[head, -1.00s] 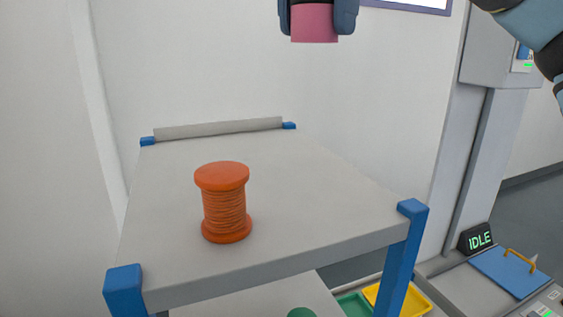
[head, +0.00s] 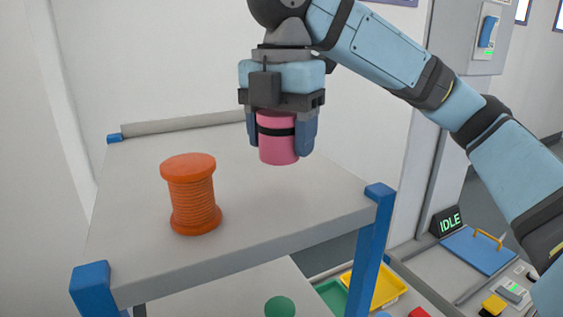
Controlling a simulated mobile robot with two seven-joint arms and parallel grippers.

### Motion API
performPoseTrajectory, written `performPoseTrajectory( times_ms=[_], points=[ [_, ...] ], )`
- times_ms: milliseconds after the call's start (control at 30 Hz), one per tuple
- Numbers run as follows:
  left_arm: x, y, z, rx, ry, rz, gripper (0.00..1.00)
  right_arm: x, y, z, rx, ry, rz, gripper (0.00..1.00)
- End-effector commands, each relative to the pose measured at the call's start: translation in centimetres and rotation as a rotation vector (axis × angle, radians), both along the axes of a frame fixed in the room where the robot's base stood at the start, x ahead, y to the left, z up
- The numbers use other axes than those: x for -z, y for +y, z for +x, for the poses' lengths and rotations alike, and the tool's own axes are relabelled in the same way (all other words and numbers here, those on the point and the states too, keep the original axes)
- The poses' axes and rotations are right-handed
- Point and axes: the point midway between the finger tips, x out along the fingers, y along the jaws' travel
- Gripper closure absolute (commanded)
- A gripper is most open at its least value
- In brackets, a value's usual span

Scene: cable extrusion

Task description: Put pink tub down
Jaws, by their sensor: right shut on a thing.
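The pink tub (head: 279,151) has a dark band around it and is upright between the fingers of my right gripper (head: 282,135). The gripper is shut on it, pointing down, over the right part of the grey top shelf (head: 255,207). My left gripper is out of view.
An orange cable spool (head: 191,195) stands on the shelf, left of the tub. Blue posts (head: 92,288) mark the shelf corners. A green round object (head: 280,307) and a yellow tray (head: 387,288) are lower down. Shelf between spool and right edge is clear.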

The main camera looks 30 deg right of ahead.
Motion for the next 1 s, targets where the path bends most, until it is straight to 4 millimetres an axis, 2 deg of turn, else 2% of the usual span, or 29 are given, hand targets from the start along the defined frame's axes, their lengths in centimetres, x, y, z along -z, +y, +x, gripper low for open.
performPoseTrajectory(
  times_ms=[133, 367, 733, 767, 833, 867, 1000],
  points=[
    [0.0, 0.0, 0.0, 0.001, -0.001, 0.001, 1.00, 1.0, 0.0, 0.0, 0.001, 0.000, 0.000, 0.65],
    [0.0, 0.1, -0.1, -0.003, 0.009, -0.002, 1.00, 3.9, 0.0, 0.0, 0.000, 0.001, -0.002, 0.65],
    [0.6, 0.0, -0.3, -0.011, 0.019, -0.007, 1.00, 4.4, 0.0, 0.0, 0.000, 0.000, 0.000, 0.65],
    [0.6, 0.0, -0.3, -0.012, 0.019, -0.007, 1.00, 4.4, 0.0, 0.0, 0.000, -0.001, 0.000, 0.36],
    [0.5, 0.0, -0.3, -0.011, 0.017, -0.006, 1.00, 4.4, 0.0, 0.0, 0.000, -0.001, 0.000, 0.20],
    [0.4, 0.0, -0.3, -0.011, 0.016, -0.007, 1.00, 4.4, 0.0, 0.0, 0.000, -0.001, 0.000, 0.15],
    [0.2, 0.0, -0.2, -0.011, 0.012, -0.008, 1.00, 4.4, 0.0, 0.0, 0.000, -0.001, 0.000, 0.15]
  ],
)
